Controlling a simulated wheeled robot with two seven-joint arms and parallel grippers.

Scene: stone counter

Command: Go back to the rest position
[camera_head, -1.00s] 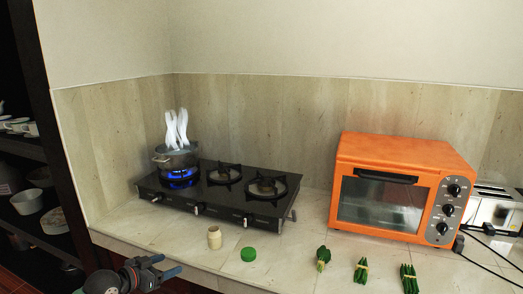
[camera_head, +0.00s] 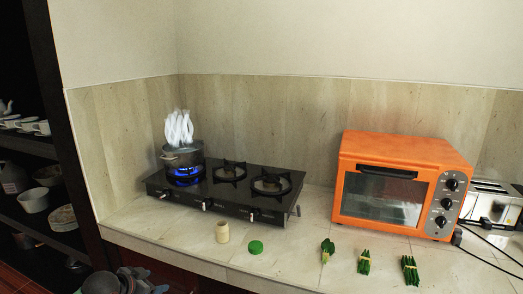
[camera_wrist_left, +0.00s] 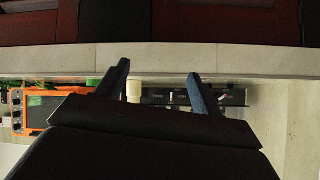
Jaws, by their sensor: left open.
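My left gripper (camera_head: 150,287) is low at the bottom edge of the head view, in front of the counter edge and below the jar. In the left wrist view its two blue-grey fingers (camera_wrist_left: 158,92) stand apart with nothing between them; the gripper is open and empty. The pale jar (camera_head: 222,232) stands on the counter and also shows beyond the fingers in the left wrist view (camera_wrist_left: 134,91). A green lid (camera_head: 256,247) lies to the right of the jar. My right gripper is not in view.
A black stove (camera_head: 222,190) has a pot (camera_head: 182,157) over a lit blue flame. An orange oven (camera_head: 398,183) and a toaster (camera_head: 490,203) stand to the right. Several green bundles, one here (camera_head: 364,262), lie in front. Dark shelves (camera_head: 35,150) with dishes are at the left.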

